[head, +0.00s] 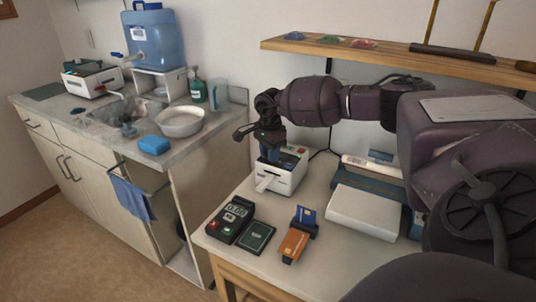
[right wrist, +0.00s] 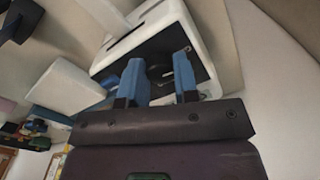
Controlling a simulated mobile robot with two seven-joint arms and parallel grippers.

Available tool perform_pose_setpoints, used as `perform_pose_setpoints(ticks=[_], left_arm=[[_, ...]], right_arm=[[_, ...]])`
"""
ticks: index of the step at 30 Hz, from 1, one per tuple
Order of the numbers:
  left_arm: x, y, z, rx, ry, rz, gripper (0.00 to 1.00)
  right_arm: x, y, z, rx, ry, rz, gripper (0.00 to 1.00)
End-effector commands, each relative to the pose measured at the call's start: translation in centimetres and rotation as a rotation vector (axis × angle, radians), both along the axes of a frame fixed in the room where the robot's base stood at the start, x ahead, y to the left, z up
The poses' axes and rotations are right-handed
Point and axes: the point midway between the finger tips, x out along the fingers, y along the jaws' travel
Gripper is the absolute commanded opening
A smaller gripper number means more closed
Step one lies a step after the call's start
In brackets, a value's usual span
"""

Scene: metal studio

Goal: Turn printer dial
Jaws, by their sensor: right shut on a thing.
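The printer (head: 287,182) is a small white box with a dark top and a strip of paper out of its front, standing at the back left of the desk. In the right wrist view the printer (right wrist: 150,28) shows a dark panel with a round black dial (right wrist: 158,74). My right gripper (head: 270,155) reaches down onto the printer's top from above. In the right wrist view its blue fingers (right wrist: 158,78) stand on both sides of the dial and are shut on it. The fingers partly hide the dial. My left gripper is not in view.
A card terminal (head: 231,218), a dark green box (head: 256,237) and an orange card holder (head: 295,244) lie on the desk in front of the printer. A white flat device (head: 362,212) is at right. A wooden shelf (head: 400,52) hangs above my arm.

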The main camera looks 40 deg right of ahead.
Motion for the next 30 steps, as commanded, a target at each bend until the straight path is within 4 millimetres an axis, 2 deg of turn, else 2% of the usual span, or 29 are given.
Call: perform_pose_setpoints(ticks=[9, 24, 25, 29, 30], left_arm=[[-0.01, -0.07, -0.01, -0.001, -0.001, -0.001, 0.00], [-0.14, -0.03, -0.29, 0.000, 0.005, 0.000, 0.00], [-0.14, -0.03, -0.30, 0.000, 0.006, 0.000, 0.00], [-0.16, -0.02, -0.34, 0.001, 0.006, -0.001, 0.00], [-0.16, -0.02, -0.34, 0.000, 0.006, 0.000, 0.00]], right_arm=[[0.03, -0.05, 0.12, 0.000, -0.002, 0.100, 0.05], [0.05, -0.06, 0.23, 0.000, -0.004, 0.116, 0.05], [0.05, -0.06, 0.24, 0.000, -0.004, 0.116, 0.33], [0.03, -0.04, 0.19, 0.000, -0.003, 0.115, 0.53], [0.02, -0.04, 0.16, 0.000, -0.003, 0.115, 0.54]])
